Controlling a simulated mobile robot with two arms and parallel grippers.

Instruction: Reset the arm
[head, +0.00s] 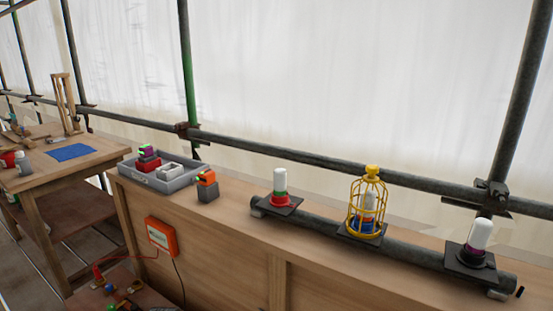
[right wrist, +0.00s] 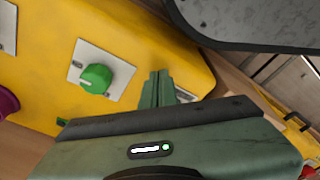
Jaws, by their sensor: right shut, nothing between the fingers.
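My right gripper (right wrist: 158,88) shows in the right wrist view, its two green fingers together with nothing between them. Beyond it is a yellow surface (right wrist: 150,45) with a green knob (right wrist: 96,78) on a white plate. The fingertips look apart from the knob, to its right in the picture. Neither gripper nor arm shows in the head view. My left gripper is in no view.
In the head view a wooden bench carries a grey tray (head: 178,182) with blocks, an orange-topped block (head: 207,185), and a dark pipe (head: 330,235) with white-capped pieces, one inside a yellow cage (head: 382,207). An orange box (head: 161,236) hangs on the bench front. Scaffold poles stand behind.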

